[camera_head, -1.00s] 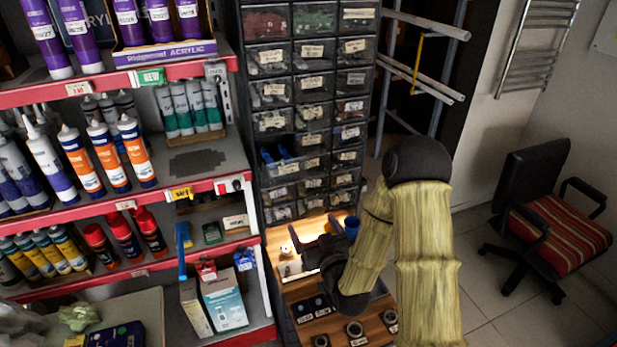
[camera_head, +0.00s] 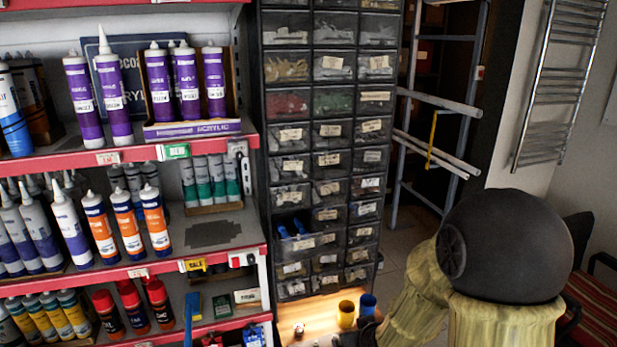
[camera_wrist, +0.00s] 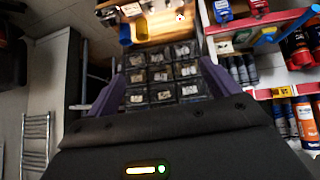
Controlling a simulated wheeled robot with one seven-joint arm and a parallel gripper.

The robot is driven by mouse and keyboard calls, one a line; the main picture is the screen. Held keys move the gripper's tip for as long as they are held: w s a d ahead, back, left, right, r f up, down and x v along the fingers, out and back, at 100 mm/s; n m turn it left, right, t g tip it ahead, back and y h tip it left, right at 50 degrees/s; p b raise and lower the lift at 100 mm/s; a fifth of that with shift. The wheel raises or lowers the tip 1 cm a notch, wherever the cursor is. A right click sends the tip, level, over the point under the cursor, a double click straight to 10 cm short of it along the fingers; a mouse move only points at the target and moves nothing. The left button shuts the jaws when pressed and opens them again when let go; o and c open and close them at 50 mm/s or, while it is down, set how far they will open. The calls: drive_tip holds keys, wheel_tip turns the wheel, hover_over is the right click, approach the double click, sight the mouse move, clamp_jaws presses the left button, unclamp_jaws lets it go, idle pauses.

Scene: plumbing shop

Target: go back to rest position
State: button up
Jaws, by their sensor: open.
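My gripper (camera_wrist: 162,72) shows in the wrist view with its two fingers spread wide and nothing between them. Beyond the gap is the drawer cabinet (camera_wrist: 162,75), apart from the fingers. In the head view my arm is folded at the lower right, its dark rounded joint large in front of the chair. The gripper's fingers cannot be made out in the head view.
The drawer cabinet (camera_head: 325,130) stands behind a lit wooden counter with a yellow cup (camera_head: 346,314) and a blue cup (camera_head: 367,304). A red-edged shelf (camera_head: 215,248) of tubes is at left. A pipe rack (camera_head: 440,110) and chair (camera_head: 592,290) are at right.

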drive_tip(key=s+d+r+m+g, duration=0.1)
drive_tip(key=s+d+g, duration=0.1)
drive_tip(key=s, duration=0.4)
drive_tip(key=s+d+r+m+g+h, duration=0.1)
drive_tip(key=s+d+r+g, duration=0.1)
drive_tip(key=s, duration=0.5)
drive_tip(key=shift+r+m+g, duration=0.3)
drive_tip(key=shift+m+g, duration=0.1)
drive_tip(key=shift+g, duration=0.3)
